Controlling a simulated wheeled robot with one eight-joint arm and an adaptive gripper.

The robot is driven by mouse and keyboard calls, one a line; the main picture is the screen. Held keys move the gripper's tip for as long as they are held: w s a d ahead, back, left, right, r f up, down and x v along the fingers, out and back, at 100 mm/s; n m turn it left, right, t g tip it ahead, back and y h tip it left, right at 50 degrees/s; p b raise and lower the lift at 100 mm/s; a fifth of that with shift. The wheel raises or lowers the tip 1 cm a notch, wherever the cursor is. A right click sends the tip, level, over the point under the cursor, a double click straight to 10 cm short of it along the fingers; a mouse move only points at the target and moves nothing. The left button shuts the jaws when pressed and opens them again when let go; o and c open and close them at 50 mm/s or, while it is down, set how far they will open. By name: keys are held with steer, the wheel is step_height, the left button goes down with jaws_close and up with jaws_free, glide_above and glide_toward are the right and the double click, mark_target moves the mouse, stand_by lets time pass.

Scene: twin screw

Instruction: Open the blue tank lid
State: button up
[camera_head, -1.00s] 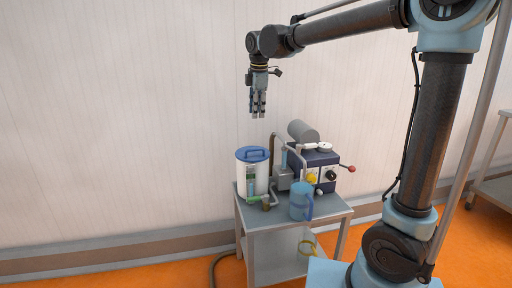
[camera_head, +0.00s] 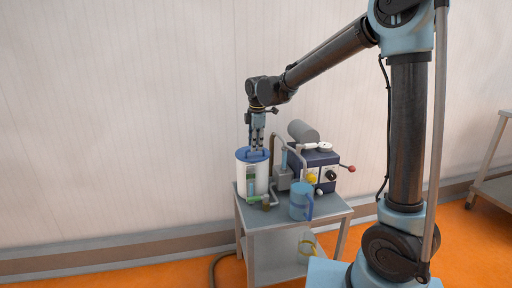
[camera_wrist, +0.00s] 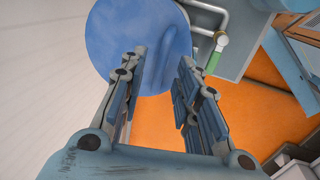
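The white tank (camera_head: 244,176) stands upright at the left of the small table. Its round blue lid (camera_head: 243,157) sits on top, and the lid also fills the upper middle of the wrist view (camera_wrist: 120,40). A raised blue handle (camera_wrist: 168,48) runs across the lid. My gripper (camera_head: 257,146) points down just above the lid, close to the handle. In the wrist view the two fingers (camera_wrist: 160,75) are apart with nothing between them, and the handle lies just beyond their tips. I cannot tell whether a fingertip touches it.
A dark blue machine (camera_head: 322,160) with a red-knobbed lever and a grey cylinder stands right of the tank. Pipes and a green-handled valve (camera_wrist: 216,54) are close to the tank. A blue jug (camera_head: 300,201) stands at the table's front (camera_head: 265,223). The wall is behind.

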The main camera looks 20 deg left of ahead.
steer(key=shift+w+f, duration=0.1)
steer(key=shift+f, duration=0.6)
steer(key=shift+c, duration=0.6)
jaws_close()
steer(key=shift+w+r, duration=0.1)
steer(key=shift+r, duration=0.05)
